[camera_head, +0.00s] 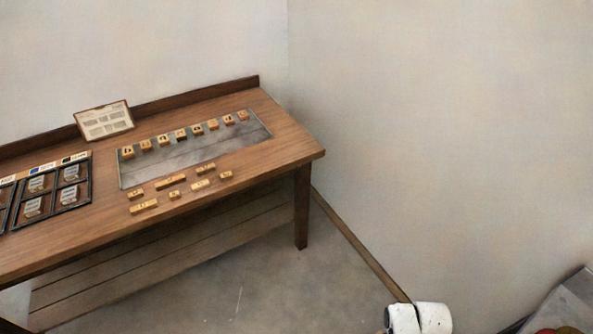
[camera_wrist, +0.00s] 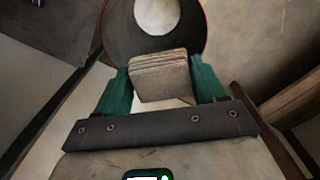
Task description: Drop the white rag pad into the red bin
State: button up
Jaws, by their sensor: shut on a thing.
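My gripper (camera_wrist: 162,82) has green fingers, shown in the wrist view. It is shut on the white rag pad (camera_wrist: 160,80), a layered, off-white block held between the fingers. Beyond the pad is the red bin (camera_wrist: 122,32), a round, open container with a dark inside and a thin red rim. A pale round patch shows inside the bin. The pad overlaps the bin's near edge in this view; its height above the bin is unclear. The head view does not show the gripper or the pad.
In the head view, a wooden table (camera_head: 95,225) stands at left with letter blocks (camera_head: 170,181), a metal plate (camera_head: 190,150), a framed card (camera_head: 104,121) and a black compartment tray (camera_head: 52,192). Bare floor (camera_head: 225,285) lies before it. A grey object (camera_head: 575,303) is cut off at bottom right.

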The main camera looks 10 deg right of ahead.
notch_tip(320, 180, down, 6)
jog(key=b, duration=0.5)
jog(key=shift+r, duration=0.15)
jog(key=o, duration=1.1)
jog(key=shift+a, duration=0.1)
notch_tip(320, 180, up, 11)
jog(key=shift+f+p, duration=0.1)
jog(key=shift+p, duration=0.7)
